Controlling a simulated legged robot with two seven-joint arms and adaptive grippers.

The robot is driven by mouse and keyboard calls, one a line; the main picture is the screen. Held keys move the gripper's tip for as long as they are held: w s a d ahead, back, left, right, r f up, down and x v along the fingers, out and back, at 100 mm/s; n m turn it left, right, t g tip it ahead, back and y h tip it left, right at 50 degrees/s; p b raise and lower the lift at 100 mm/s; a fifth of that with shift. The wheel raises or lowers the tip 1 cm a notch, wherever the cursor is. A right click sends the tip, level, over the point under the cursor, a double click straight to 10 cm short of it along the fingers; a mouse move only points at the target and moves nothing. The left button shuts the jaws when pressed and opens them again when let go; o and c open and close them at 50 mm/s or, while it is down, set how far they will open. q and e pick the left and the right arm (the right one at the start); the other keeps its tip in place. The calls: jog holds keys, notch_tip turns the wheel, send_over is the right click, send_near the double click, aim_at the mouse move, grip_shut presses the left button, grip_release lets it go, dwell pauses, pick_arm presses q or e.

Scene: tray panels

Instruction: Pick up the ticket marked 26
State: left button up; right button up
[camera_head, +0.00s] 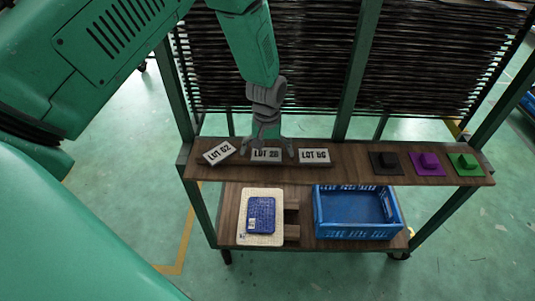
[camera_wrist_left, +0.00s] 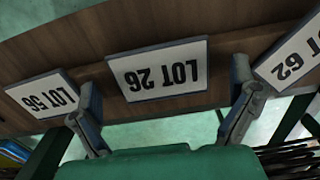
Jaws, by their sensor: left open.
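The ticket marked LOT 26 (camera_head: 266,154) is a white plate with black print, lying on the upper wooden shelf between two others. It also shows upside down in the left wrist view (camera_wrist_left: 158,71). My left gripper (camera_head: 266,151) is open above the shelf, with one finger on each side of this ticket. In the left wrist view the gripper (camera_wrist_left: 164,78) straddles the ticket, holding nothing. Contact with the ticket cannot be told. The LOT 62 ticket (camera_head: 219,152) lies tilted to the left. The LOT 56 ticket (camera_head: 314,156) lies to the right. My right gripper is out of view.
Black (camera_head: 386,162), purple (camera_head: 428,163) and green (camera_head: 466,163) blocks on pads sit at the shelf's right. Below are a blue crate (camera_head: 355,233) and a pale board (camera_head: 262,239) with a blue item. Dark slats and green posts rise behind the shelf (camera_head: 345,177).

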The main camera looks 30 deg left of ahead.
pick_arm(q)
jog(key=shift+c, duration=0.5)
jog(key=shift+a, duration=0.1)
jog(key=c, duration=0.7)
jog(key=shift+c, duration=1.3)
jog(key=shift+s, duration=0.1)
